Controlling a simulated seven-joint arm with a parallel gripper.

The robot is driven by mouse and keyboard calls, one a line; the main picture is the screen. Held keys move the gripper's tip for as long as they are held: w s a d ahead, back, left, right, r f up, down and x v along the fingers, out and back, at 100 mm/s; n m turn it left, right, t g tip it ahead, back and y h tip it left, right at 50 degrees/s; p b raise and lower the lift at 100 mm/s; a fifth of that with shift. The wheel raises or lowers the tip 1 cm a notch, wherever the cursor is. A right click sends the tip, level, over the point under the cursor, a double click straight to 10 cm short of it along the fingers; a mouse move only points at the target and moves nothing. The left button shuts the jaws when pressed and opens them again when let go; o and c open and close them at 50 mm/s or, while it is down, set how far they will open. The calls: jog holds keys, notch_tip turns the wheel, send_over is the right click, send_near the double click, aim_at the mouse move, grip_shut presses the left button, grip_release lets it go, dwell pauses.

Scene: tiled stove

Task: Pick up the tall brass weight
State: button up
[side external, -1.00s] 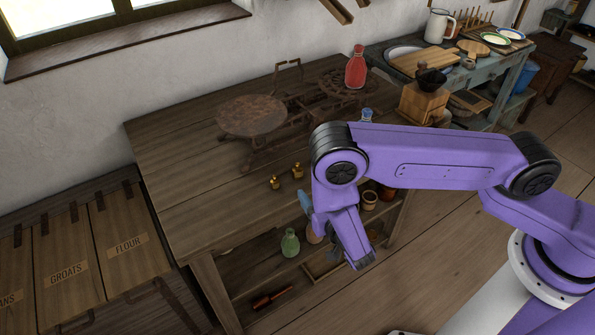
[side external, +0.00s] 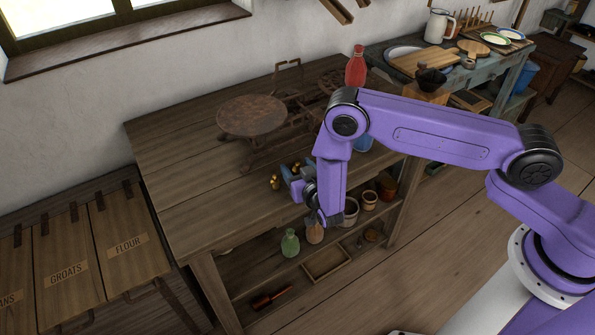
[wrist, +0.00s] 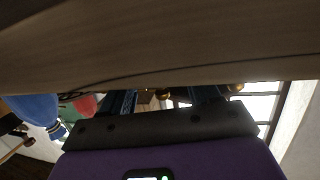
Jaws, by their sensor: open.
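Two small brass weights stand on the wooden table in the side view, one on the left (side external: 275,183) and one a little farther back (side external: 297,167), partly hidden by my gripper. I cannot tell for sure which is the taller. My gripper (side external: 290,180) is low at the table's front part, its fingers pointing toward the weights. In the wrist view, which looks upside down, the fingers are apart with a brass weight (wrist: 163,94) seen between them. Another brass piece (wrist: 237,87) shows by the right finger. No contact is visible.
A rusty scale (side external: 252,117) stands behind the weights. A red bottle (side external: 356,68) and a blue bottle (side external: 362,143) stand to the right. The tabletop (side external: 190,185) left of the weights is clear. Pots and bottles sit on the shelf below.

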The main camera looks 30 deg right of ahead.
jog(key=shift+w, duration=0.1)
grip_shut()
jog(key=shift+r, duration=0.15)
